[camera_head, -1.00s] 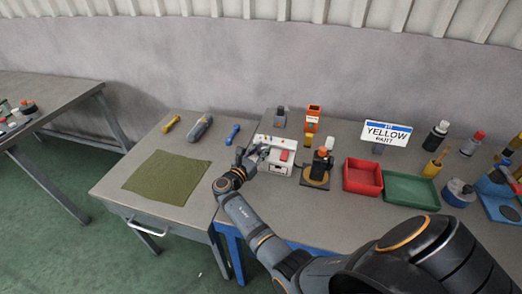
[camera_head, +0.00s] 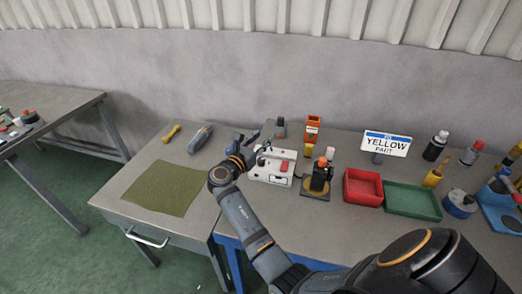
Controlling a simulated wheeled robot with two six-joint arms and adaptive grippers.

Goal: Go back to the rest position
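My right gripper (camera_head: 252,143) is at the end of the arm that comes in from the lower right. It hangs over the seam between the two workbenches, just left of a white box with a red part (camera_head: 271,166). Its dark fingers look spread, with nothing seen between them. The gripper partly hides a blue tool (camera_head: 237,137) behind it. My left gripper is not in view.
An olive cloth (camera_head: 165,188), a yellow tool (camera_head: 172,133) and a grey-blue tool (camera_head: 200,139) lie on the left bench. A black device (camera_head: 318,178), red tray (camera_head: 362,187), green tray (camera_head: 412,201) and "YELLOW PAINT" sign (camera_head: 386,143) stand to the right.

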